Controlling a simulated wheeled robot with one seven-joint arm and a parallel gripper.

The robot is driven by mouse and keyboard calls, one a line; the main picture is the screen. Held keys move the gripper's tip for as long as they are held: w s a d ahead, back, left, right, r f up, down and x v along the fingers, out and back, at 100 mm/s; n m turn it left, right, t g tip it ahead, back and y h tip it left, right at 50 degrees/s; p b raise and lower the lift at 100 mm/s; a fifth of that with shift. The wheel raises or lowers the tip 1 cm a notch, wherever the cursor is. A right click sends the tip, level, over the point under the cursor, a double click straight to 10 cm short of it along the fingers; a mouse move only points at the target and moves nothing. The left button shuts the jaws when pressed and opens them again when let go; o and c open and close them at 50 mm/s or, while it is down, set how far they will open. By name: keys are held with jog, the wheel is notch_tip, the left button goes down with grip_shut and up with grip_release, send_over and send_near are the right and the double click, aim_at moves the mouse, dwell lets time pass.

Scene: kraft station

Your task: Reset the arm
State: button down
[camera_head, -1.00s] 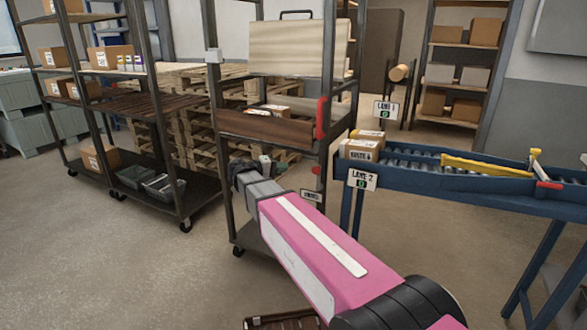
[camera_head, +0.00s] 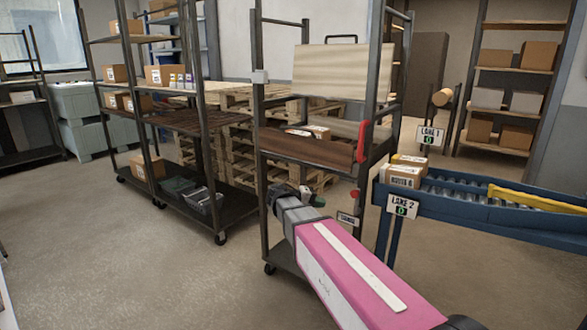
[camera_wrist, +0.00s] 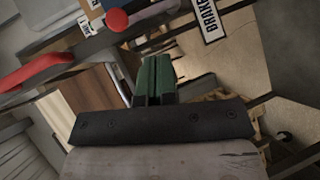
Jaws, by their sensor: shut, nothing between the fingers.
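My gripper (camera_wrist: 153,78) shows in the wrist view with its two green fingers together and nothing between them. In the head view my gripper (camera_head: 312,200) is at the end of my pink arm, in front of the dark metal cart (camera_head: 265,190), below its brown shelf (camera_head: 305,147). I cannot tell from these views how far it is from the cart's frame.
A red handle (camera_head: 362,141) and a small sign (camera_head: 347,218) are on the cart's right side. A blue roller conveyor (camera_head: 470,207) carrying boxes (camera_head: 404,175) stands at the right. Shelving with boxes (camera_head: 168,75) stands at the left. The floor (camera_head: 140,265) at front left is clear.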

jog(key=s+d+f+m+g+y, duration=0.1)
jog(key=s+d+f+y, duration=0.2)
jog(key=s+f+y, duration=0.4)
jog(key=s+d+f+g+y, duration=0.2)
jog(key=s+d+f+y, duration=0.1)
jog(key=s+f+y, duration=0.4)
jog(key=s+f, duration=0.3)
jog(key=f, duration=0.3)
jog(key=shift+s+f+m+g, duration=0.2)
jog(key=shift+m+g, duration=0.1)
jog(key=shift+m, duration=0.1)
